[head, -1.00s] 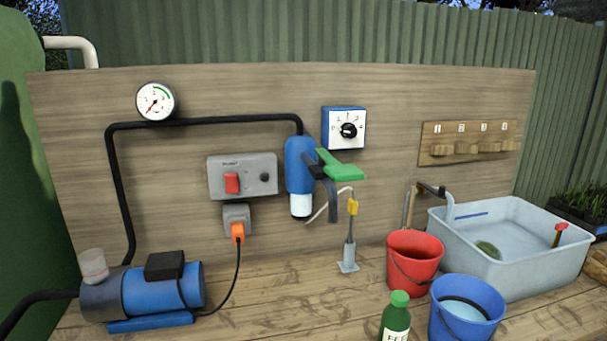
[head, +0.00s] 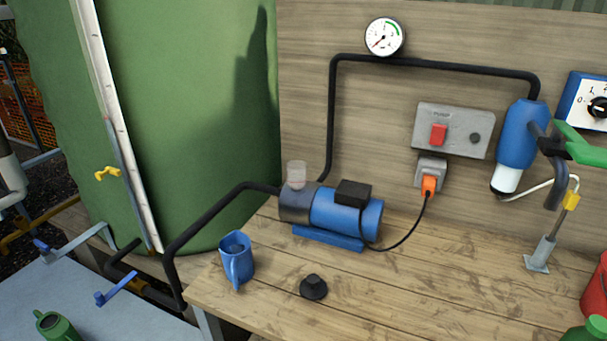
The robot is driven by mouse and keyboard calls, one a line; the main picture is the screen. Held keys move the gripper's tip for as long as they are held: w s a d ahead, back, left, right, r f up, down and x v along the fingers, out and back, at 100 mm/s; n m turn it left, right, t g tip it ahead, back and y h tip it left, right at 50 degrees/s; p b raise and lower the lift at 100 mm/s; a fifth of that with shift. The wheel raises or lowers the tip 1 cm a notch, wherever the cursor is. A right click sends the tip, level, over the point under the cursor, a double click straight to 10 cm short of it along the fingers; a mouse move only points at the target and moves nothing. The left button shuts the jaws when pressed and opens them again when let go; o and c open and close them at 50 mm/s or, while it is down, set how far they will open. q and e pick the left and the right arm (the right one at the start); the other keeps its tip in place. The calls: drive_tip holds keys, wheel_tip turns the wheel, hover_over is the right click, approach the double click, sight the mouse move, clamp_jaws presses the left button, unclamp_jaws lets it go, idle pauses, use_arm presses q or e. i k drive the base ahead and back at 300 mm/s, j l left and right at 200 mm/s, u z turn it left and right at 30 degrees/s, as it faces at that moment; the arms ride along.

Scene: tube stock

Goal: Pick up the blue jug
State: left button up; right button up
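The blue jug (head: 238,262) stands upright on the left end of the wooden bench (head: 420,290), near its left edge. Its top is open and its handle faces the front. It is close to the black hose that runs down past the bench's edge. Neither of my grippers shows in the head view.
A blue pump (head: 345,215) sits behind and right of the jug. A small black knob-like piece (head: 313,287) lies right of the jug. A green tank (head: 200,120) rises behind. A green can (head: 57,327) stands on a lower grey surface (head: 130,315) at the left. The bench's front middle is clear.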

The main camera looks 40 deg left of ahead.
sight(238, 268)
drive_tip(key=u, duration=1.65)
